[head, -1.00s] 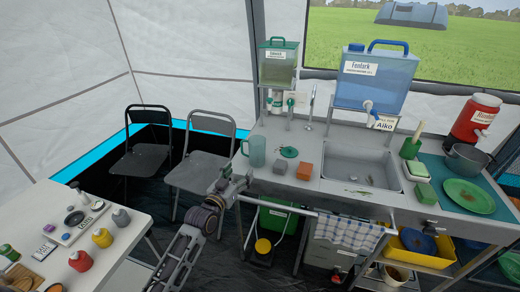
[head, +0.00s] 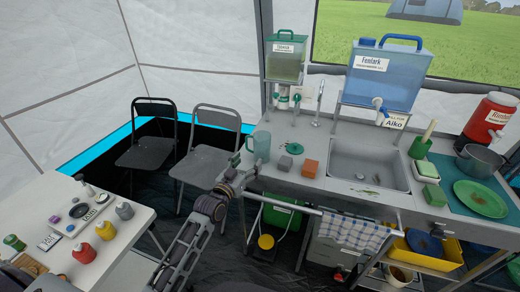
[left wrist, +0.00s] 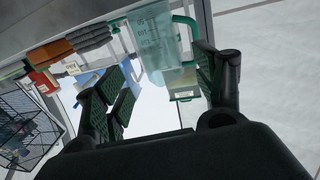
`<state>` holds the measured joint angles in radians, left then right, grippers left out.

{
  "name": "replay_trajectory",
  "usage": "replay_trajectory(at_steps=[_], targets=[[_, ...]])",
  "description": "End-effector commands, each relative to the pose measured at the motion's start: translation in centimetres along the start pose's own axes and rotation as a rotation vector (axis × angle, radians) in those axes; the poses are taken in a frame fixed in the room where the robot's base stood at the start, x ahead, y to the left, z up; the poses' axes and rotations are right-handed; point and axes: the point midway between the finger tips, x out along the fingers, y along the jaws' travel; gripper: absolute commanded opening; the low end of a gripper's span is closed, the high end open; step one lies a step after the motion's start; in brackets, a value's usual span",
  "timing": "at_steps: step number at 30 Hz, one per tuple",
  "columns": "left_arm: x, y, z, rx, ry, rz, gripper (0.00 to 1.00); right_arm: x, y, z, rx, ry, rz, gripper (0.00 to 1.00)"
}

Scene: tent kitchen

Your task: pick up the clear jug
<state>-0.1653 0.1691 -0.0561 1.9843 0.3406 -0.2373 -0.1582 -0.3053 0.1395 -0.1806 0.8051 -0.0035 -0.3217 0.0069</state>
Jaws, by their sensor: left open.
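The clear jug (head: 263,143), a see-through blue-green jug with a handle on its left, stands upright near the left end of the sink counter. It also shows in the left wrist view (left wrist: 158,45), between and beyond the fingers, with its handle towards the right finger. My left gripper (head: 250,172) is at the counter's front left edge, just in front of the jug and a little below it. In the left wrist view its fingers (left wrist: 162,88) are spread apart with nothing held between them. My right gripper is not in view.
The green-lidded dispenser (head: 287,60) stands behind. A towel rail with a checked cloth (head: 350,231) runs along the counter front.

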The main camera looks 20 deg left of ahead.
Motion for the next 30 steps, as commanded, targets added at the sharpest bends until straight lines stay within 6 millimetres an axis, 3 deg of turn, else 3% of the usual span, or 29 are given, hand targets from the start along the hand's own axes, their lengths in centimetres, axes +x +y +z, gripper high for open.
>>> replay_trajectory(at_steps=[24, 30], targets=[[6.4, 0.1, -0.1, 0.000, 0.001, 0.001, 0.69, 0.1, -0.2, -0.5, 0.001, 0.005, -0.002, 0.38], [7.1, 0.1, -0.1, -0.001, 0.000, 0.001, 0.69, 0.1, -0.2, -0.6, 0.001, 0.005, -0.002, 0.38]])
